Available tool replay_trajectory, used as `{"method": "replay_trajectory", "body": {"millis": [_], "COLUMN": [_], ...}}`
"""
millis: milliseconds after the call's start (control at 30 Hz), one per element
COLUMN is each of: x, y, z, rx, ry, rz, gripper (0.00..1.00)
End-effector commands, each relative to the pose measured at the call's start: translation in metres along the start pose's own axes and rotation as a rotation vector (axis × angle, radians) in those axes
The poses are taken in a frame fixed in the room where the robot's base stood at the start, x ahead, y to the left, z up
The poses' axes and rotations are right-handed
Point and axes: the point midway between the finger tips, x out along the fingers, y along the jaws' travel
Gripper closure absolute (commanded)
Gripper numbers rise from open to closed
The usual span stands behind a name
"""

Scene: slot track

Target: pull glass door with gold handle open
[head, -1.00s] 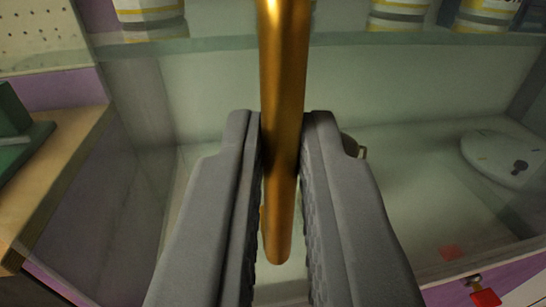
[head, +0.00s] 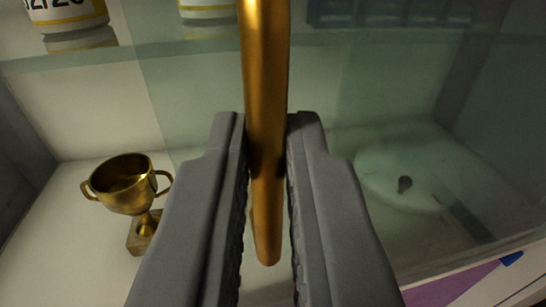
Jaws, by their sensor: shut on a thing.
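The gold handle (head: 265,80) is a vertical bar that runs down the middle of the head view and ends in a rounded tip. My gripper (head: 266,130) has its two grey fingers on either side of the bar and is shut on it near its lower end. The glass door (head: 400,130) is a see-through, greenish pane to the right of the handle. At the left, the inside of the cabinet shows more clearly, without the green tint.
A gold trophy cup (head: 128,190) stands on the cabinet floor at the left. A glass shelf (head: 100,60) crosses above it with white and yellow containers (head: 66,18). A round pale object (head: 395,175) lies behind the glass at the right.

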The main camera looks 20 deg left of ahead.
Motion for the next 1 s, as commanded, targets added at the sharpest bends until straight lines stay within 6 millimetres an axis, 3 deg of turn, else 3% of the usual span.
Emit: {"method": "replay_trajectory", "body": {"millis": [233,267,367,733,1000], "x": [0.000,0.000,0.000,-0.004,-0.038], "y": [0.000,0.000,0.000,0.000,0.000], "z": [0.001,0.001,0.001,0.000,-0.001], "rx": [0.000,0.000,0.000,0.000,0.000], "ry": [-0.001,-0.001,-0.001,0.000,0.001], "rz": [0.000,0.000,0.000,0.000,-0.001], "gripper": [1.00,0.85,0.68,0.68,0.68]}}
